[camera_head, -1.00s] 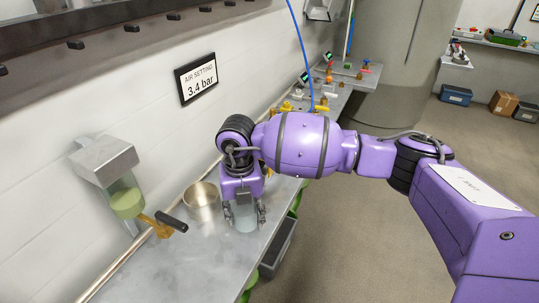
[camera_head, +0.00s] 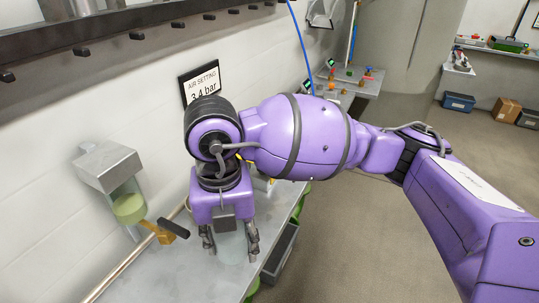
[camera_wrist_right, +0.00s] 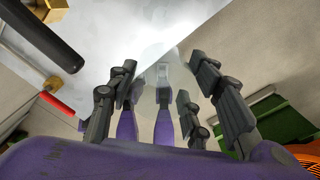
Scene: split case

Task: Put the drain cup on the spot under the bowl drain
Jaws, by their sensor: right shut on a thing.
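My right gripper (camera_head: 230,243) is shut on a clear, pale cup (camera_head: 231,249). The cup is upright between the fingers, over the metal bench; a gap beneath it is hard to judge. In the right wrist view, the see-through cup (camera_wrist_right: 165,72) shows faintly between the finger pairs (camera_wrist_right: 160,98). The bowl (camera_head: 128,207), with greenish content, hangs under a grey wall-mounted housing (camera_head: 108,166) to the left. Its brass drain (camera_head: 157,231) has a black handle (camera_head: 174,228), left of my gripper. The spot under the drain cannot be made out. My left gripper is out of view.
The metal bench (camera_head: 160,283) is bare at its near left. A pipe (camera_head: 122,267) runs along the wall side. A dark bin (camera_head: 280,252) stands below the bench's right edge. Small coloured fittings (camera_head: 350,76) sit on the far bench.

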